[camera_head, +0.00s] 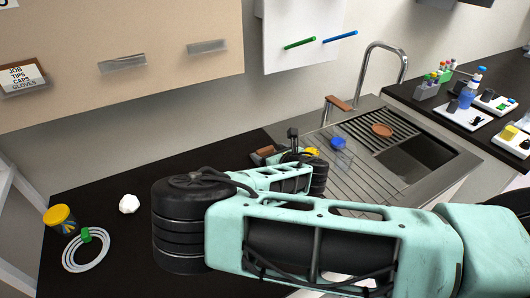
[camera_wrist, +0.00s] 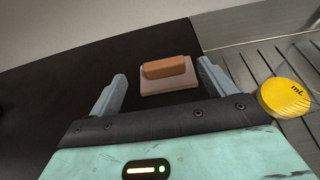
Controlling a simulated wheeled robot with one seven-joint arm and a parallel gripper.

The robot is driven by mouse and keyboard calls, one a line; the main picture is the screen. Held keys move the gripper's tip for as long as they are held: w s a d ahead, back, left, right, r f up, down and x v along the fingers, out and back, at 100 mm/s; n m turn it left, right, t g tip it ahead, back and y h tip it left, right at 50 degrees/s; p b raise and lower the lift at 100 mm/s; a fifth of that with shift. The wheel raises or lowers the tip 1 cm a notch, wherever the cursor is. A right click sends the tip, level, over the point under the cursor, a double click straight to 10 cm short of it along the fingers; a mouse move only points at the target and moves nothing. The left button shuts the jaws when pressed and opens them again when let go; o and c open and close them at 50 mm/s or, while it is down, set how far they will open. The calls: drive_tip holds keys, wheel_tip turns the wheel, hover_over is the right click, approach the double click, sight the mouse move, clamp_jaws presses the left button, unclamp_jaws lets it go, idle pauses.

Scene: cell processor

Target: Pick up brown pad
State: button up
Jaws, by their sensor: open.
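The brown pad (camera_wrist: 168,68) shows in the wrist view as a brown block on a flat, paler grey-brown base, lying on the black counter. It sits ahead of and between the two fingertips of my gripper (camera_wrist: 162,72). The jaws are open and empty, and no contact with the pad shows. In the head view the pad (camera_head: 264,153) is a small brown piece beside the sink's left edge, partly hidden by my arm. My gripper's fingers are mostly hidden there.
The metal sink (camera_head: 447,150) with a ribbed drainboard lies right of the pad. A yellow round cap (camera_wrist: 286,96) is close to my right finger. The wall rises behind. A white crumpled piece (camera_head: 129,204) and a yellow-lidded jar (camera_head: 61,218) stand at the left.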

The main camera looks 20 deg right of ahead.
sight(266, 150)
drive_tip(key=p+x, duration=0.1)
drive_tip(key=x, duration=0.1)
drive_tip(key=p+x, duration=0.1)
drive_tip(key=x, duration=0.1)
drive_tip(key=shift+w+d+f, duration=0.15)
drive_tip(key=shift+d+f, duration=0.05)
drive_tip(key=shift+w+a+f+p, duration=0.15)
drive_tip(key=shift+w+f+p, duration=0.15)
drive_tip(key=shift+w, duration=0.15)
drive_tip(key=c, duration=1.1)
